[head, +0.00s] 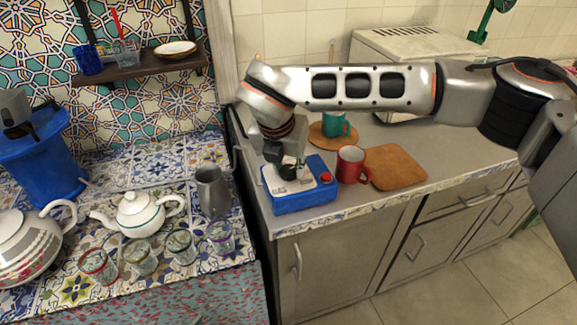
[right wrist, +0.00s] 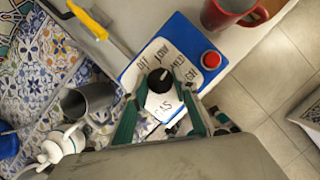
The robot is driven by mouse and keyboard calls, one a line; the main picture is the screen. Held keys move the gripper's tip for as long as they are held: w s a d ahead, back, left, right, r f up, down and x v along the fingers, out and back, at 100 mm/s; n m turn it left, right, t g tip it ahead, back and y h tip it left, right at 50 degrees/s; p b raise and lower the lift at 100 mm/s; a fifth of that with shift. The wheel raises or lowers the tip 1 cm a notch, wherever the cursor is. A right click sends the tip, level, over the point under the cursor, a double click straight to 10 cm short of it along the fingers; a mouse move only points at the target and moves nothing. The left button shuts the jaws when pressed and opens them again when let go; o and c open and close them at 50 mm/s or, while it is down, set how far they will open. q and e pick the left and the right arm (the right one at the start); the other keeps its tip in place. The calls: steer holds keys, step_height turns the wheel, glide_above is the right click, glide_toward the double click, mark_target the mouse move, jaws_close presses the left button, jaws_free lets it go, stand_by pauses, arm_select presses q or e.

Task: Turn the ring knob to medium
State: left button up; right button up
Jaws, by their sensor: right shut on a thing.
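A blue box-shaped gas unit (head: 302,201) stands on the grey counter, with a white top panel. In the right wrist view, the panel (right wrist: 170,100) has OFF, LOW and MED lettered in an arc around a black ring knob (right wrist: 160,80), and another label near the right finger. A light mark shows on the knob, but which label it points at is hard to tell. My right gripper (head: 288,172) reaches down onto the panel from above. Its green-grey fingers (right wrist: 160,88) are shut on the knob, on either side of it. My left gripper is not in view.
A red mug (head: 351,165) and brown board (head: 396,166) stand just right. A grey pitcher (head: 212,190), white teapot (head: 138,212) and several glasses are on the tiled counter at left. A yellow-handled tool (right wrist: 88,20) shows near the unit.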

steer(key=shift+m+h, duration=0.3)
steer(key=shift+m, duration=0.6)
steer(key=o, duration=1.1)
steer(key=v, duration=1.2)
steer(key=shift+w, duration=0.2)
steer(key=shift+a, duration=0.1)
